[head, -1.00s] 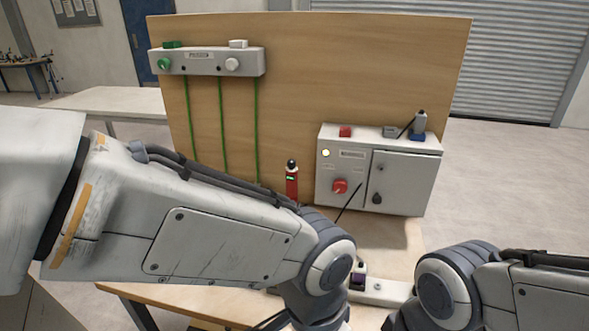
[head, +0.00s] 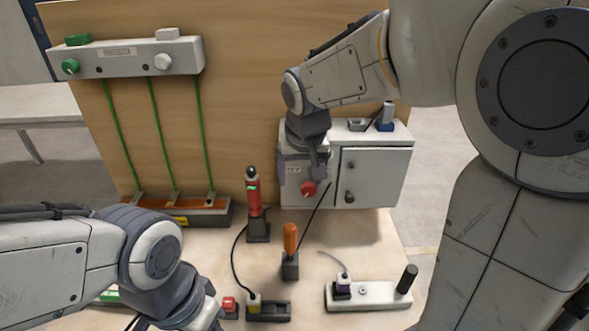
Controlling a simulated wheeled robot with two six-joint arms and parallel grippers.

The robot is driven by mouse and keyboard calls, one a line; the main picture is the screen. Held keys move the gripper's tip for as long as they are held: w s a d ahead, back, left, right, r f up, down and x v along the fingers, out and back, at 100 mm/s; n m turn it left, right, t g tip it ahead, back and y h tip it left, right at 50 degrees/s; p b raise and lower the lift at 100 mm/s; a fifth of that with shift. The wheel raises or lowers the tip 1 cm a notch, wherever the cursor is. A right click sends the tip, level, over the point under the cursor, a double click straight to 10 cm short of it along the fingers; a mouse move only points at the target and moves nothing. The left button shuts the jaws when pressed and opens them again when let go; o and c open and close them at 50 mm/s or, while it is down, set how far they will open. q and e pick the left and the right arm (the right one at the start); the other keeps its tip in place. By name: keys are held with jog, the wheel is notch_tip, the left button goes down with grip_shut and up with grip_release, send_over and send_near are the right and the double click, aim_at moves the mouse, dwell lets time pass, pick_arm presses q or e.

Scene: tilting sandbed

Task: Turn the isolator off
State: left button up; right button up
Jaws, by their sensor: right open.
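The grey cabinet (head: 376,163) stands against the wooden board at right of centre. Its red rotary knob (head: 308,188), which looks like the isolator handle, is low on the left part of its front. My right gripper (head: 314,172) is open, reaches down from above and hides much of that left part. Its fingers are at the knob; I cannot tell whether they touch it or straddle it. The knob's pointer direction is not clear. My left gripper (head: 208,314) points down at the lower left, partly cut off by the frame, and its jaws are unclear.
A red tester (head: 254,192) stands in a dark holder, with an orange-handled tool (head: 290,239) in front of it. A white strip (head: 370,295) with a plug lies on the bench at right. A grey panel (head: 125,57) with green cables hangs at upper left.

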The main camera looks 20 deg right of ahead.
aim_at(309, 186)
jog(key=shift+m, duration=0.6)
jog(key=w+d+f, duration=0.1)
jog(key=w+f, duration=0.1)
jog(key=f, duration=0.1)
jog(key=w+d+f, duration=0.1)
jog(key=w+f, duration=0.1)
jog(key=w+d+f+p, duration=0.1)
jog(key=w+d+f, duration=0.1)
jog(key=f, duration=0.1)
jog(key=shift+f, duration=0.3)
jog(key=shift+c, duration=0.4)
